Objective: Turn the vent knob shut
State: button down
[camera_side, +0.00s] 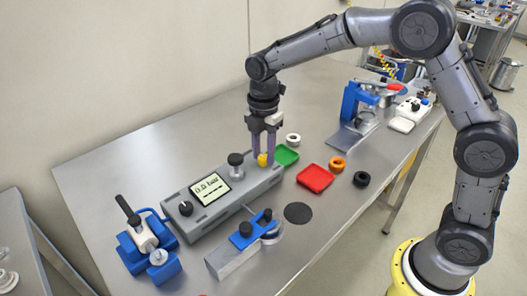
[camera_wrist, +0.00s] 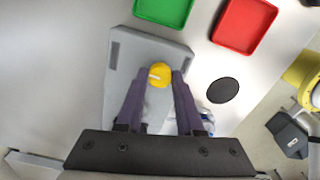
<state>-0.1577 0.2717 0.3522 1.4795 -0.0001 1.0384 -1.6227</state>
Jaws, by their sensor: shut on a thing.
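The vent knob appears as a small yellow knob (camera_side: 262,159) on the right end of a grey control box (camera_side: 225,216). In the wrist view the yellow knob (camera_wrist: 159,75) has a pale mark on its top and sits on the grey box (camera_wrist: 130,42). My gripper (camera_side: 263,156) points straight down over that end of the box. Its purple fingers are shut on the yellow knob, one on each side, as the wrist view also shows (camera_wrist: 159,80). The box also has a lit display (camera_side: 210,189), a black dial (camera_side: 185,208) and a dark round knob (camera_side: 236,160).
A green tray (camera_side: 285,155) and a red tray (camera_side: 315,178) lie just right of the box. Orange (camera_side: 337,164), black (camera_side: 361,179) and white (camera_side: 293,139) rings lie nearby. Blue fixtures stand at the left (camera_side: 147,243) and back right (camera_side: 357,105). The table's back left is clear.

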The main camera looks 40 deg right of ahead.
aim_at(264, 157)
jog(key=shift+r+n, duration=0.1)
jog(key=shift+n, duration=0.3)
jog(key=c, duration=0.5)
grip_release()
jog(key=shift+c, duration=0.2)
notch_tip(264, 157, up, 14)
dwell(0.3)
